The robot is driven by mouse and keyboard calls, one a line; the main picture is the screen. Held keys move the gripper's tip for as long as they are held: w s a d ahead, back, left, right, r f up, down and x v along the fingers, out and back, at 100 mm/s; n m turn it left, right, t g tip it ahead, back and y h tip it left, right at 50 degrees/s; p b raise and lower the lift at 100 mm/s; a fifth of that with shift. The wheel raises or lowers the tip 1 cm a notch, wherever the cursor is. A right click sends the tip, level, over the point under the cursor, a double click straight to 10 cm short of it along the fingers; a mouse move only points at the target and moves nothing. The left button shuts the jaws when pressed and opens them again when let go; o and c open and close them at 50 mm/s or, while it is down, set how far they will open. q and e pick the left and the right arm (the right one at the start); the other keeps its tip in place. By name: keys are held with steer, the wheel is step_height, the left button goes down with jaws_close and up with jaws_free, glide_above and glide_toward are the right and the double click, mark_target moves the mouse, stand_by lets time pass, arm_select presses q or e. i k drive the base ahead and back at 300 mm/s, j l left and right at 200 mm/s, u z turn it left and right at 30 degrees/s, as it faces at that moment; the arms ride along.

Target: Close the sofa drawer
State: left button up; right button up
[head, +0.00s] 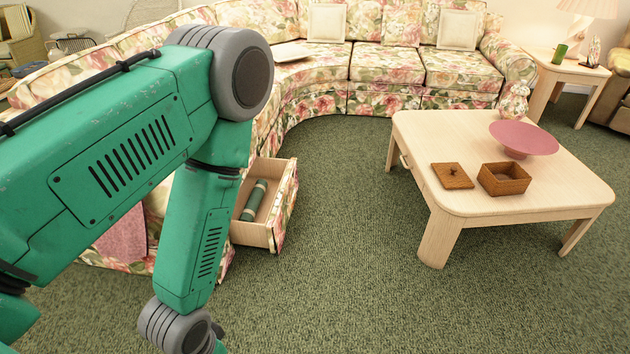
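The floral sofa (385,60) curves along the left and back of the head view. Its drawer (285,207) stands pulled out from the sofa base, just right of my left arm. The drawer has pale wooden walls and a floral front panel facing right. Inside it lies a dark green rolled item (254,200) with pale bands. My green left arm comes in from the left, crosses in front of the sofa and bends down, hiding part of the drawer's left side. My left gripper is below the frame edge, and my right gripper is not in view.
A pale wooden coffee table (450,128) stands on the right with a pink dish (524,138), an open wooden box (504,179) and its lid (452,176). Green carpet (340,260) is clear between drawer and table. A side table (566,72) stands at the back right.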

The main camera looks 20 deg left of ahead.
mark_target(268, 228)
steer(key=u, duration=1)
steer(key=i+l+u, duration=0.15)
steer(key=i, duration=0.35)
steer(key=i+l+u, duration=0.15)
steer(key=i, duration=0.35)
steer(key=i+l+u, duration=0.15)
steer(key=i, duration=0.3)
steer(key=i+l+u, duration=0.2)
steer(key=i, duration=0.3)
steer(key=l, duration=0.1)
